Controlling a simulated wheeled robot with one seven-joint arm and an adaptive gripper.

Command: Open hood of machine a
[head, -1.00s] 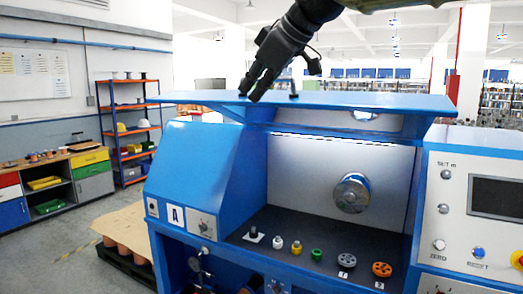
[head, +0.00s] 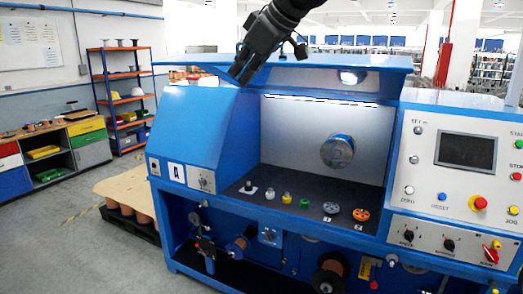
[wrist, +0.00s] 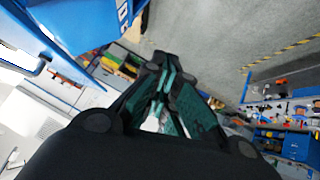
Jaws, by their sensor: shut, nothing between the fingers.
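Machine A is a blue cabinet with an "A" label (head: 175,171) on its front left. Its blue hood (head: 330,68) is raised above the bright work chamber, with its underside and a lamp showing. My gripper (head: 238,76) is at the hood's left half, in front of it in the picture. I cannot tell whether it touches the hood. In the wrist view my gripper's fingers (wrist: 163,65) are together with nothing between them. A blue panel with white lettering (wrist: 90,22) shows at the top left there. The hood's handle is not clearly visible now.
Inside the chamber are a round spindle (head: 337,151) and several small pulleys along the ledge. A control panel (head: 455,160) stands at the right. An orange shelf (head: 122,95) and a pallet (head: 128,192) are at the left. Floor is clear at the lower left.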

